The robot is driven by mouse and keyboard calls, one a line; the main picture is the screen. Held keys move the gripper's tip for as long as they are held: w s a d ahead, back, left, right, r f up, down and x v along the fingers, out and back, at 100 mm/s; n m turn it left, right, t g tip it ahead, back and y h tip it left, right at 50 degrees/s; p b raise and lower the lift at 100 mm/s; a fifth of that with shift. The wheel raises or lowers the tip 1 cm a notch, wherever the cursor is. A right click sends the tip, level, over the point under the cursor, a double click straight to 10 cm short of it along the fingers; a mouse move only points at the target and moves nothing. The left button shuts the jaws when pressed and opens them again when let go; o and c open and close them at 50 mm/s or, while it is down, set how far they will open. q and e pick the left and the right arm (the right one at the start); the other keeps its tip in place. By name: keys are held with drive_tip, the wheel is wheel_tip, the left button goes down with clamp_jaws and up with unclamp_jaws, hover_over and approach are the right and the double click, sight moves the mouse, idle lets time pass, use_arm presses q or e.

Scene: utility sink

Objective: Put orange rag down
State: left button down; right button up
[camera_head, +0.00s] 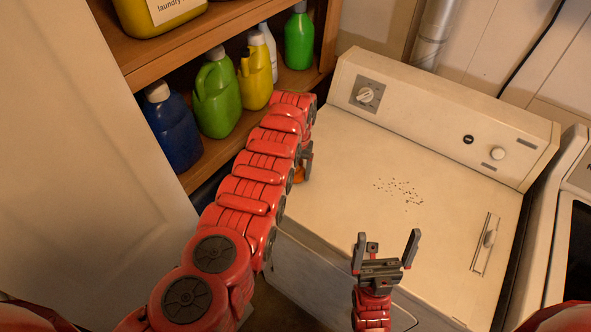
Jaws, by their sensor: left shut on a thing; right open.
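My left arm reaches up from the bottom left, and its gripper (307,158) is at the left side of the white washer-like appliance (345,185). The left gripper is shut on the orange rag (299,174). Only a small orange patch of the rag shows beside my arm; the rest is hidden. I cannot tell whether the rag touches the appliance top. My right gripper (387,252) is open and empty, with its two fingers pointing up the picture, over the front part of the appliance.
A wooden shelf (160,52) at the upper left holds a blue bottle (172,130), a green jug (216,100), a yellow bottle (256,80) and others. Dark specks (400,190) lie on the appliance top, which is otherwise mostly clear. Another white appliance (545,235) stands at the right.

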sight(297, 171)
use_arm(q)
drive_tip(key=shift+f, duration=0.3)
unclamp_jaws()
drive_tip(key=shift+r, duration=0.1)
drive_tip(key=shift+r+p, duration=0.5)
drive_tip(key=shift+r, duration=0.15)
wheel_tip(297, 171, up, 12)
drive_tip(key=b, duration=0.4)
drive_tip(key=shift+d, duration=0.25)
drive_tip(key=shift+s+f, duration=0.1)
